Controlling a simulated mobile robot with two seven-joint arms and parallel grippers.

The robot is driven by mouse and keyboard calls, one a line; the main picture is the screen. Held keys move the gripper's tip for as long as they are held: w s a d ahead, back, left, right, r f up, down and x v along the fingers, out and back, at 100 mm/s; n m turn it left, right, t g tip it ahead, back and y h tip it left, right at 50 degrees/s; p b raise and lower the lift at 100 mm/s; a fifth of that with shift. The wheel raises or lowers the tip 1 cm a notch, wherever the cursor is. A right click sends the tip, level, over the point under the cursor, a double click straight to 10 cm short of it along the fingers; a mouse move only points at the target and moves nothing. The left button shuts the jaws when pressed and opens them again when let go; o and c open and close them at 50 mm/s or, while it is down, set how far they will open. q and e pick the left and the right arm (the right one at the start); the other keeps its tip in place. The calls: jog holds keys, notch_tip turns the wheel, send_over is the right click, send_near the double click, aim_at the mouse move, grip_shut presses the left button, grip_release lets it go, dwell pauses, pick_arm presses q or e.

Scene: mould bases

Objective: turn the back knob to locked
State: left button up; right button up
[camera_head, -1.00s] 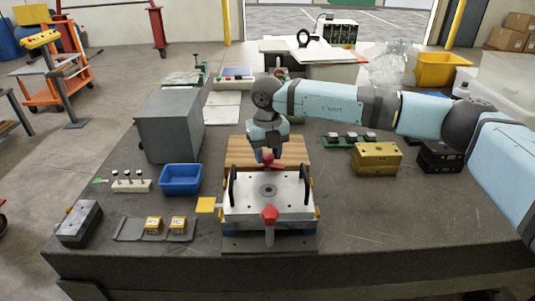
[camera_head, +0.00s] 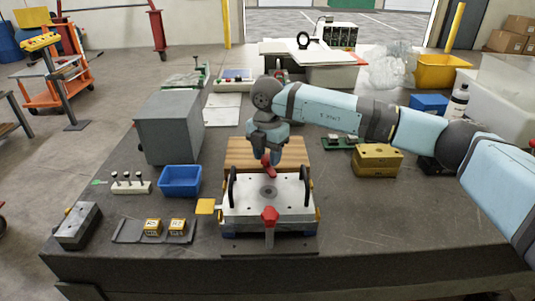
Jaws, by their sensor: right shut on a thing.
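The mould base (camera_head: 244,206) is a pale metal plate with a round centre hole and two black upright handles, on the front middle of the table. The back knob (camera_head: 269,168) is red and sits at the plate's back edge. My right gripper (camera_head: 267,154) points down over it and is shut on it; the fingertips partly hide the knob. A second red knob (camera_head: 270,216) stands at the plate's front edge with nothing touching it. My left gripper is not in view.
A blue bin (camera_head: 181,181) and a grey box (camera_head: 167,127) stand left of the mould base. A wooden board (camera_head: 238,152) lies behind it. A yellow block (camera_head: 377,160) is at right under my right arm. The table's front right is clear.

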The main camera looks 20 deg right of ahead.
aim_at(268, 157)
jog(key=shift+m, duration=1.9)
jog(key=o, duration=0.9)
jog(key=shift+r, duration=0.1)
jog(key=shift+r, duration=6.85)
